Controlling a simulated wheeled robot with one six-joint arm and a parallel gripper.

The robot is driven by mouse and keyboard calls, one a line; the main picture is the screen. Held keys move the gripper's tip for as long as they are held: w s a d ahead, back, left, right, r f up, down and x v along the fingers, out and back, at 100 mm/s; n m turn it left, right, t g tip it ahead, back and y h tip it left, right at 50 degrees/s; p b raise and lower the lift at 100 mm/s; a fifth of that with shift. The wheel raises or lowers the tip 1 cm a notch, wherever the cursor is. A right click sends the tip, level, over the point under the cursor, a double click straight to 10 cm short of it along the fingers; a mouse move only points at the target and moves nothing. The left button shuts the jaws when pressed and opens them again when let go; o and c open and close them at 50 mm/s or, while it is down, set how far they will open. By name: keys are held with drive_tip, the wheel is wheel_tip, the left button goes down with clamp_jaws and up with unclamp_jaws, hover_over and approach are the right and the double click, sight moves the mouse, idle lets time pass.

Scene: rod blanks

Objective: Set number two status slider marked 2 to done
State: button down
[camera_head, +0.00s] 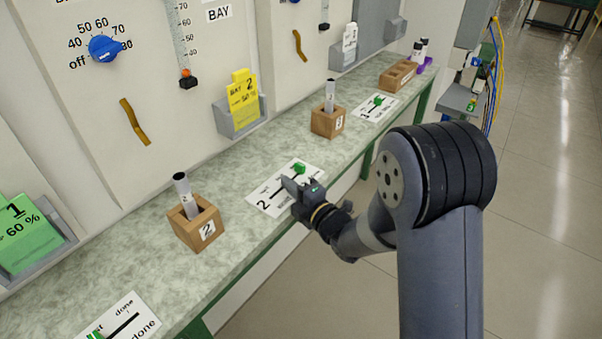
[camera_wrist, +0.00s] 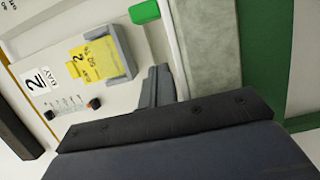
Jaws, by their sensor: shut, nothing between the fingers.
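The slider plate marked 2 (camera_head: 262,197) lies flat on the counter. It is a white card with a black slot, and its small labels are too small to read fully. Its green knob (camera_head: 299,168) sits at the far, upper-right end of the slot; a green knob also shows at the top of the wrist view (camera_wrist: 145,12). My gripper (camera_head: 289,185) is shut and empty, low over the plate on the near side of the knob. Its fingers also show in the wrist view (camera_wrist: 155,88). I cannot tell whether they touch the knob. The gripper hides part of the plate.
A wooden block marked 2 (camera_head: 207,230) holding a rod stands left of the plate. Another block (camera_head: 327,122) with a rod stands beyond it. Slider plate 3 (camera_head: 375,107) is further back, another plate (camera_head: 120,322) nearer. A yellow bay card (camera_head: 243,100) hangs on the wall panel.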

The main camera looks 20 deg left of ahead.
sight(303, 170)
drive_tip(key=shift+w+d+p, duration=0.25)
drive_tip(key=shift+w+d, duration=0.15)
drive_tip(key=shift+w, duration=0.5)
drive_tip(key=shift+w+d+p, duration=0.2)
drive_tip(key=shift+w+d, duration=0.2)
drive_tip(key=shift+w, duration=0.45)
drive_tip(key=shift+w+d+f+b, duration=0.15)
drive_tip(key=shift+w+b, duration=0.25)
drive_tip(key=shift+b, duration=0.2)
drive_tip(key=shift+w+d+f+b, duration=0.15)
drive_tip(key=shift+w+b, duration=0.2)
drive_tip(key=shift+b, duration=0.25)
drive_tip(key=shift+w+d+r, duration=0.1)
drive_tip(key=shift+w+r, duration=0.05)
drive_tip(key=shift+w, duration=0.05)
drive_tip(key=shift+w+r, duration=0.1)
drive_tip(key=shift+r, duration=0.1)
drive_tip(key=shift+b, duration=0.35)
